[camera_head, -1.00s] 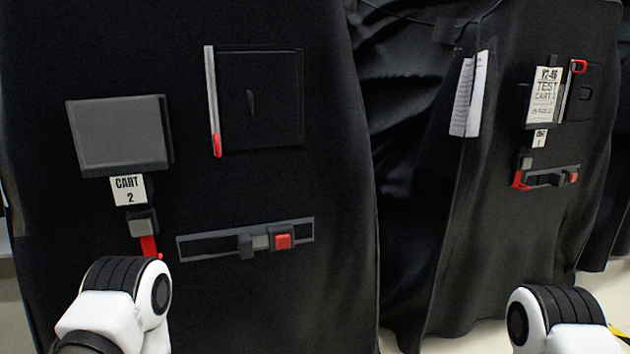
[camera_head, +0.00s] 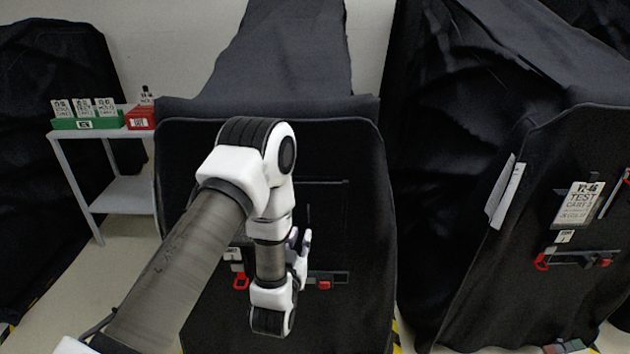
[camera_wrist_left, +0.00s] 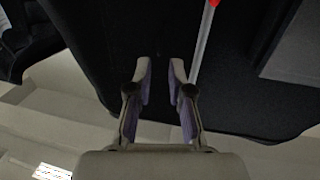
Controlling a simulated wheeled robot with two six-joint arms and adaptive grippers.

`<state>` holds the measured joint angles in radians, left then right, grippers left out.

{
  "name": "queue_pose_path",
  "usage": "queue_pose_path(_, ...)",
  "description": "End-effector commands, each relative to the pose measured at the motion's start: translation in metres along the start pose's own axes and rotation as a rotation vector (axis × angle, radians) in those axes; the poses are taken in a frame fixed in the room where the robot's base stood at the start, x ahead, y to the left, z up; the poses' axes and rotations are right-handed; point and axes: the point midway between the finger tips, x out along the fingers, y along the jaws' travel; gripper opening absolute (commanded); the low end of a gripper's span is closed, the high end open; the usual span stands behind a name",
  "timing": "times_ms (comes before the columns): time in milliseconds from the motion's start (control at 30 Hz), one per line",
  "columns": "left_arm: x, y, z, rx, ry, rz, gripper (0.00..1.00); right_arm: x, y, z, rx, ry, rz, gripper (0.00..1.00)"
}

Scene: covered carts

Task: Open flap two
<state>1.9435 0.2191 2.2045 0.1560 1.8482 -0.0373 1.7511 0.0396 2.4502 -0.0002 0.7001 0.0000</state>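Cart two's black cover (camera_head: 365,300) fills the middle of the head view. The outline of its black flap (camera_head: 327,210) shows faintly right of my left arm, which hides the flap's left side. My left gripper (camera_head: 302,242) is in front of the cover, at the flap's lower part. In the left wrist view the gripper (camera_wrist_left: 162,75) has its fingers apart with nothing between them. A silver strip (camera_wrist_left: 205,45) with a red end runs just right of the fingers against black cloth. I cannot tell whether the fingers touch the flap. My right gripper is out of view.
Below the flap is a bar with a red latch (camera_head: 325,285); a red tab (camera_head: 241,282) hangs left of it. Another covered cart (camera_head: 490,270) stands at right. A side table (camera_head: 120,195) with green (camera_head: 88,123) and red bins (camera_head: 140,118) stands left.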

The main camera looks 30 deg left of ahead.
Motion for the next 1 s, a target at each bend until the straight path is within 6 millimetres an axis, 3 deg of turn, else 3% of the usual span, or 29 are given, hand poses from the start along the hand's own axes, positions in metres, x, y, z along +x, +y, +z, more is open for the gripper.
queue_pose_path(33,0.001,0.000,-0.009,0.000,0.000,0.000,0.20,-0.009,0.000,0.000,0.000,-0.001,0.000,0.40)
queue_pose_path(167,0.010,0.000,-0.007,-0.001,0.003,-0.001,0.20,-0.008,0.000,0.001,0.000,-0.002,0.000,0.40)
queue_pose_path(500,0.070,0.000,-0.007,0.000,0.003,0.000,0.20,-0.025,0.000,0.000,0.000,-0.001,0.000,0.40)
queue_pose_path(800,0.079,0.001,-0.005,0.000,0.001,0.001,0.20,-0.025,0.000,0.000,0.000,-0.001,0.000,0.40)
queue_pose_path(833,0.079,0.001,-0.005,0.000,0.001,0.001,0.16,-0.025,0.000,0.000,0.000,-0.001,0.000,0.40)
queue_pose_path(900,0.079,0.001,-0.005,0.000,0.001,0.001,0.00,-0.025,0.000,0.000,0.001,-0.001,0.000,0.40)
queue_pose_path(1000,0.078,0.001,-0.005,0.000,0.001,0.001,0.00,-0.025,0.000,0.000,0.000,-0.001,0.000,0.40)
